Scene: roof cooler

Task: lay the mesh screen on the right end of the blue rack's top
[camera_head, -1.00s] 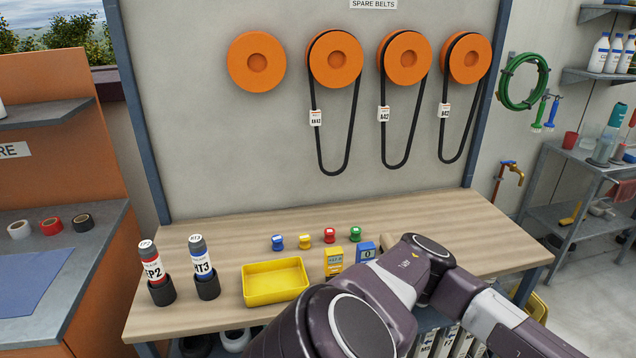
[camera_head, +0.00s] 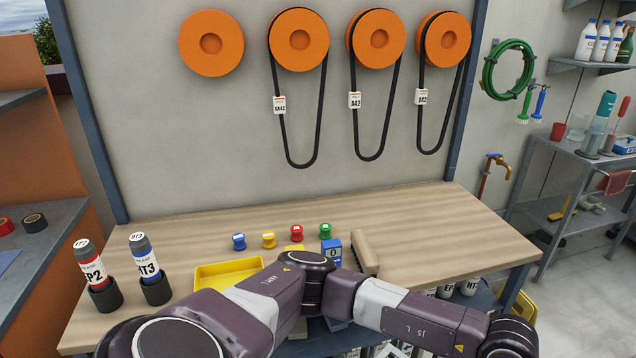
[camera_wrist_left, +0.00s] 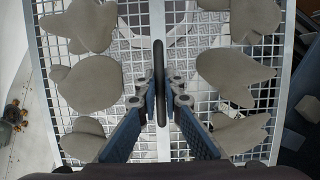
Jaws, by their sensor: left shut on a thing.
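In the left wrist view the mesh screen (camera_wrist_left: 262,98) fills most of the picture: a pale wire grid in a light frame, with several flat grey-beige patches on it. A dark upright bar (camera_wrist_left: 160,60) runs over its middle. My left gripper (camera_wrist_left: 161,92) is shut on this bar, one blue finger on each side. In the head view my left arm crosses the front of the bench, and its gripper and the screen are out of sight. I cannot make out the blue rack for certain. My right gripper is in neither view.
The wooden bench (camera_head: 420,222) holds two grease tubes, a yellow tray (camera_head: 228,272), several small coloured pots and boxes, and a beige block (camera_head: 364,252). Belts on orange pulleys hang behind. A metal trolley (camera_head: 582,160) stands at the right, with open floor before it.

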